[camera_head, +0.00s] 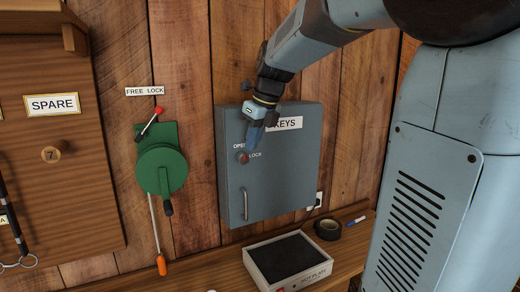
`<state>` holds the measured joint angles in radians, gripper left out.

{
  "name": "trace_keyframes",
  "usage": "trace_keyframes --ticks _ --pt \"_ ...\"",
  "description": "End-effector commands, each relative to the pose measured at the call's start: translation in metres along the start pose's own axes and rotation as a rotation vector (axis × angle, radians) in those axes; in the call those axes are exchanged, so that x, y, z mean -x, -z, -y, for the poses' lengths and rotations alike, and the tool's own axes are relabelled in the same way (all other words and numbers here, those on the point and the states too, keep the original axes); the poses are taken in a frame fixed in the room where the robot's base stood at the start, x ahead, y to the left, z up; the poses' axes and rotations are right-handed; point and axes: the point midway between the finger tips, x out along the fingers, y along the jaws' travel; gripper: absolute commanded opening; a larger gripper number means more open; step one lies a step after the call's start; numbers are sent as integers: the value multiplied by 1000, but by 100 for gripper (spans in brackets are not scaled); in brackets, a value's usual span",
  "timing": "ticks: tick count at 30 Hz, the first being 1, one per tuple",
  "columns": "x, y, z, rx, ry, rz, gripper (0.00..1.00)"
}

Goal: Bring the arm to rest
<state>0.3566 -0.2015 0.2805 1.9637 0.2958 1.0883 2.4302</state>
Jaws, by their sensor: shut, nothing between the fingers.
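My gripper (251,146) is at the front of the grey key cabinet (290,179), with its blue fingertips shut and pointing down just above the small red-marked lock (243,157). Whether the tips touch the lock cannot be told. My arm comes in from the upper right and covers part of the cabinet's top and the left end of the KEYS label (288,123). The cabinet door looks closed, with a vertical handle (245,204) at its lower left.
A green winch-like device (161,169) with a red-knobbed lever hangs left of the cabinet. A wooden board (75,150) with a SPARE label is further left. Below, a shelf holds a dark-topped tray (320,270), black tape (328,229) and a marker (356,221).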

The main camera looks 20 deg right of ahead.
Motion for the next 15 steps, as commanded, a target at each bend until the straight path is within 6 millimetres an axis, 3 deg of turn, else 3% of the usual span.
trace_keyframes --ticks 6,15 --pt "41 -1 -4 -2 5 4 0" --pt "64 -1 -6 -3 3 2 0"
